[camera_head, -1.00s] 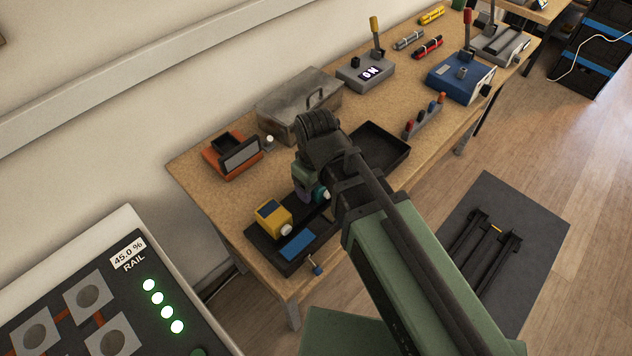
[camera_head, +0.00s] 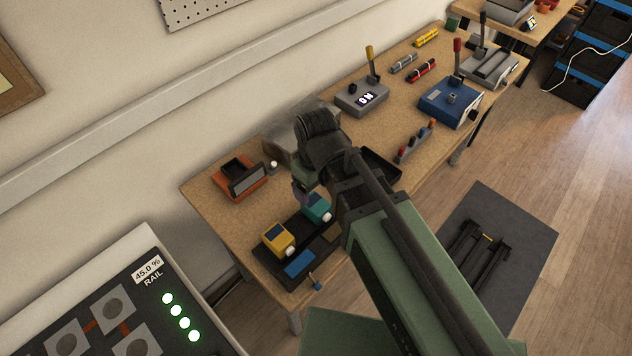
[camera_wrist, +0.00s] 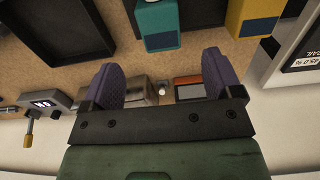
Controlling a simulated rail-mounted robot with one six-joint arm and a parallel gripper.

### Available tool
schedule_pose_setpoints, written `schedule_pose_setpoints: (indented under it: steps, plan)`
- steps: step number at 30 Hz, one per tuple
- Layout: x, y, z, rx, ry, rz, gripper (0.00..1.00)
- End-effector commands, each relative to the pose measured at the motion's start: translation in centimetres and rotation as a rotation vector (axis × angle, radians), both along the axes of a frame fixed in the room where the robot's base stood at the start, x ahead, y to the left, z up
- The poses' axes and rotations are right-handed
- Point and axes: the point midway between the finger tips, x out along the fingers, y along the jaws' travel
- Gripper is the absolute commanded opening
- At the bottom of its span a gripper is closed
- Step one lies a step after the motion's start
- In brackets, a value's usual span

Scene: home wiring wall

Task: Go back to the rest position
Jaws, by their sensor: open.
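My gripper (camera_wrist: 161,80) is open in the wrist view, with its two purple fingers apart and nothing between them. In the head view my gripper (camera_head: 302,194) is mostly hidden behind the dark wrist of my arm. It is above the bench, next to the teal block in the picture. The teal block (camera_head: 316,208) and the yellow block (camera_head: 277,238) stand on a dark tray (camera_head: 262,262) at the near end of the bench. The wrist view also shows the teal block (camera_wrist: 158,24) and the yellow block (camera_wrist: 254,17), clear of the fingers.
The wooden bench (camera_head: 222,215) runs along the wall. It holds an orange device (camera_head: 238,180), a metal box (camera_head: 283,140), a grey lever box (camera_head: 362,98), a blue lever box (camera_head: 450,103) and an empty black tray (camera_head: 382,166). A dark mat (camera_head: 520,240) lies on the floor.

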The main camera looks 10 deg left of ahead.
Motion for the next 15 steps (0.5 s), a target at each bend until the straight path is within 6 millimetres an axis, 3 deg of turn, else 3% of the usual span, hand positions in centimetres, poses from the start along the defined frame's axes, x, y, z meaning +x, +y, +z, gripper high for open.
schedule_pose_setpoints:
  steps: [15]
  plan:
    - [0.00, 0.00, 0.17, 0.000, 0.000, 0.000, 0.85]
